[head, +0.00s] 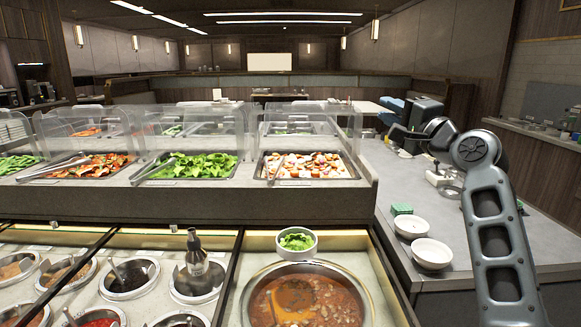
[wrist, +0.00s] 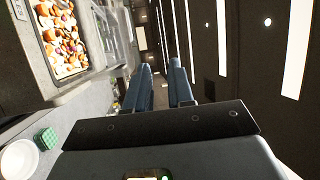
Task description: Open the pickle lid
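No lid is clearly marked as the pickle lid. Several round metal sauce wells (head: 130,278) sit in the counter at the lower left of the head view, some with ladle handles sticking out. I cannot tell which holds pickles. My gripper (head: 387,110) is raised above the right-hand counter, far from the wells. In the wrist view its two blue-grey fingers (wrist: 160,68) are apart, with nothing between them.
A large pot of red stew (head: 305,303) and a small bowl of greens (head: 297,240) are right of the wells. Glass guards (head: 195,125) stand over the food trays behind. White bowls (head: 432,254) and a green block (head: 401,209) are on the right counter (head: 400,180).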

